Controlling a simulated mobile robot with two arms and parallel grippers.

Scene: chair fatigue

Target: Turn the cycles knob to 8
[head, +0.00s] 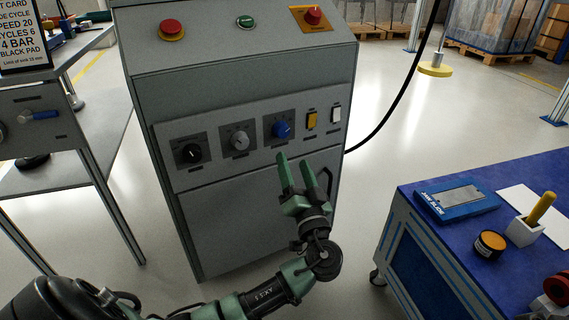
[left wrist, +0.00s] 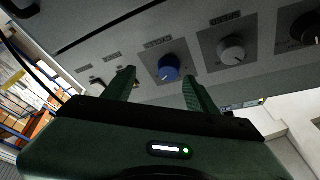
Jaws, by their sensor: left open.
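A grey cabinet's front panel carries a black knob (head: 190,153), a grey knob (head: 239,141) and a blue knob (head: 282,130) in a row. The blue knob (left wrist: 169,68) and grey knob (left wrist: 232,50) also show in the left wrist view. My left gripper (head: 294,160) is open and empty, just below the blue knob and apart from the panel. In the left wrist view, the blue knob appears between its fingertips (left wrist: 159,80). My right gripper is not in view.
A yellow switch (head: 311,119) and a white switch (head: 336,114) sit right of the blue knob. Red buttons (head: 172,29) (head: 313,16) and a green button (head: 245,21) are on top.

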